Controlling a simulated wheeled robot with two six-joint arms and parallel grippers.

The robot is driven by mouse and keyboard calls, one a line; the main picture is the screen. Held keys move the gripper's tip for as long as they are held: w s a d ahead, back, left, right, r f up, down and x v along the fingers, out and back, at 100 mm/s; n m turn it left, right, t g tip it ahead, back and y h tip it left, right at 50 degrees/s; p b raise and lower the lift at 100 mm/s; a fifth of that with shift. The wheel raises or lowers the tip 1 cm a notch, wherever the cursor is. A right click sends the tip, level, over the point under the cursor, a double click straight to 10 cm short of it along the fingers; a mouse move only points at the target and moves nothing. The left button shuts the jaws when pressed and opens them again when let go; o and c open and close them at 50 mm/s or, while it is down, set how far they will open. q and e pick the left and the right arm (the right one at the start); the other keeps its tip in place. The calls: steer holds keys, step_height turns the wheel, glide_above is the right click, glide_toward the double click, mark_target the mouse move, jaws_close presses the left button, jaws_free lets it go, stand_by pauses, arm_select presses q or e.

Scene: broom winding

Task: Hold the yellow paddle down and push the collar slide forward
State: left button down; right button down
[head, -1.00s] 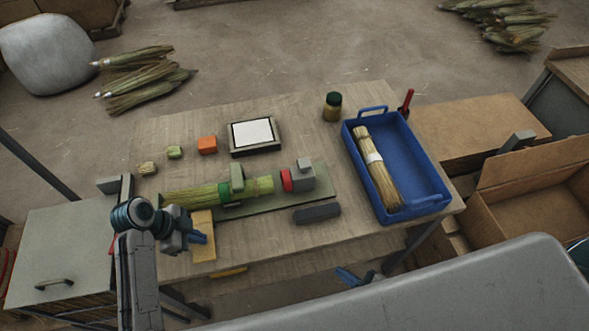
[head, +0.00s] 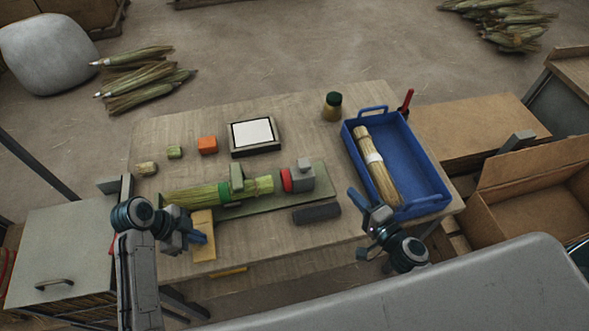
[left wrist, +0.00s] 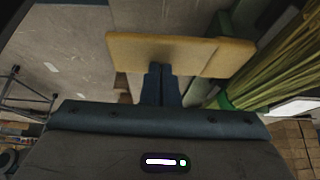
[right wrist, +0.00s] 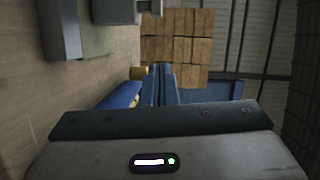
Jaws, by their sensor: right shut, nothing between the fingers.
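The yellow paddle (head: 203,236) lies at the front left of the bench, beside the straw bundle's green bed. It also shows in the left wrist view (left wrist: 185,54). My right gripper (head: 362,205) is shut and empty, right of the slide, near the blue tray.
The blue tray (head: 420,170) holds a tied straw bundle (head: 378,172). A dark grey block (head: 316,213) lies in front of the slide. A jar (head: 332,106), a white-topped box (head: 253,136) and an orange block (head: 207,145) stand behind.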

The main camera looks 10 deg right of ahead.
mark_target(302, 175)
steer(key=s+a+x, duration=0.1)
steer(key=a+x, duration=0.1)
steer(key=x, duration=1)
steer(key=shift+w+a+f, duration=0.2)
steer(key=shift+w+a, duration=0.05)
steer(key=shift+a, duration=0.15)
steer(key=shift+a, duration=0.1)
arm_select(q)
steer(key=shift+d, duration=0.1)
arm_select(e)
steer(key=a, duration=0.6)
steer(key=shift+a, duration=0.2)
steer(key=shift+s, duration=0.1)
